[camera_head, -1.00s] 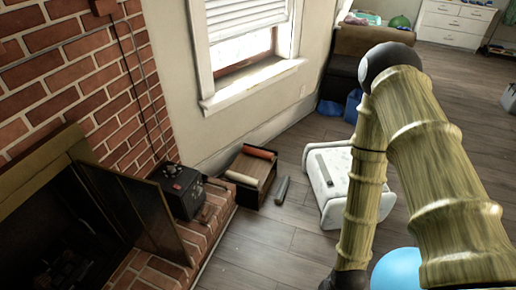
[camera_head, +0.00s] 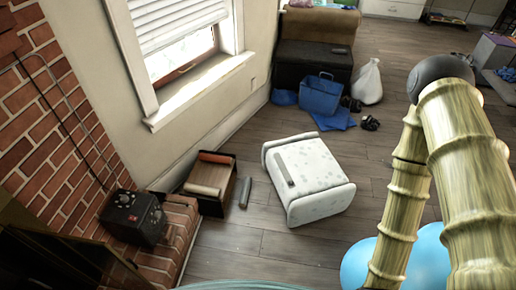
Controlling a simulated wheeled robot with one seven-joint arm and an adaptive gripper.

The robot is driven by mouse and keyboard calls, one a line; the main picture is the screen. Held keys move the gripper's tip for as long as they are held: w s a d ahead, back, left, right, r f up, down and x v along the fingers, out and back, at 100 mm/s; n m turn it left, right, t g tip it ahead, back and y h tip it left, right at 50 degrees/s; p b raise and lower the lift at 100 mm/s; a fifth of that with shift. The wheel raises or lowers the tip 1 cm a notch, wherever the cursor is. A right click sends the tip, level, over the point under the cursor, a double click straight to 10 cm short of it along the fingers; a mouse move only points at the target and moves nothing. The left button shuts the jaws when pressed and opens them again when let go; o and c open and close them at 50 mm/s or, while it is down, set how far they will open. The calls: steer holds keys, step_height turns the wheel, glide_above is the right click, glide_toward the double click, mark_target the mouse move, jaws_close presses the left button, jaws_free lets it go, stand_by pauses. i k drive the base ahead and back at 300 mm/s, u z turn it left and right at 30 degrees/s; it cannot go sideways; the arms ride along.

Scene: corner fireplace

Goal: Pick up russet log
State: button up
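A reddish-brown log (camera_head: 216,158), the russet one by its colour, lies across the back end of a small dark-brown wooden box (camera_head: 228,190) on the floor beside the brick hearth. A pale tan log (camera_head: 203,190) lies across the front end of the same box. A dark grey log (camera_head: 245,192) lies on the floor just right of the box, apart from it. My bamboo-textured arm fills the right side of the view, well right of the box. My gripper is outside the view, so its state is hidden.
A white pouf (camera_head: 322,190) with a grey bar (camera_head: 284,168) on top stands right of the box. A black box with knobs (camera_head: 134,216) sits on the brick hearth (camera_head: 180,232) at left. Wooden floor before the box is clear.

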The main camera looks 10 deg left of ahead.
mark_target(225, 160)
steer(key=z, duration=0.25)
steer(key=i, duration=1.15)
steer(key=u, duration=1.05)
steer(key=i, duration=0.85)
steer(key=u, duration=1)
